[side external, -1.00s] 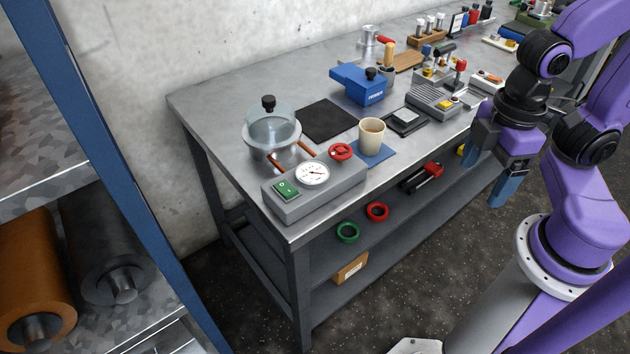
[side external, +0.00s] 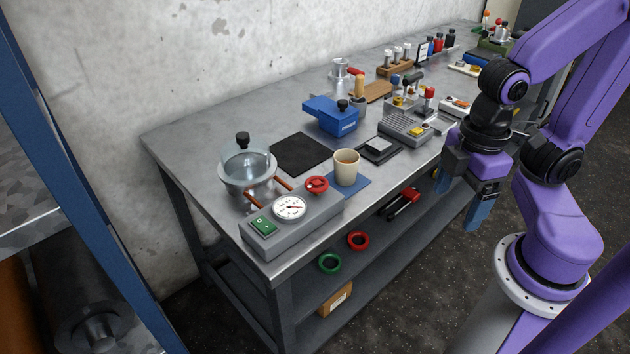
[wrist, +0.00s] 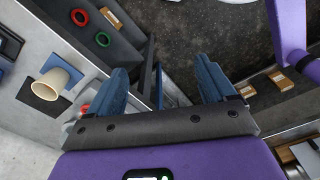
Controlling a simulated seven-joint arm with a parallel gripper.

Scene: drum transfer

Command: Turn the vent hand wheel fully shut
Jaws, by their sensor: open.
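The vent hand wheel is a small red wheel (side external: 317,184) on the right end of a grey box (side external: 292,222) with a dial gauge, at the near corner of the bench. What looks like the same red wheel shows partly hidden beside a finger in the wrist view (wrist: 84,108). My gripper (side external: 460,204) is open and empty. It hangs beyond the bench's front edge, well to the right of the wheel and apart from it. In the wrist view its two blue fingers (wrist: 160,70) are spread, with nothing between them.
A beige cup (side external: 346,167) stands on a blue mat right of the wheel. A glass-domed vessel (side external: 247,168) stands behind the box, joined by copper-coloured pipes. A blue box (side external: 332,117) and a black mat (side external: 300,153) lie behind. Red (side external: 358,240) and green (side external: 329,263) rings lie on the lower shelf.

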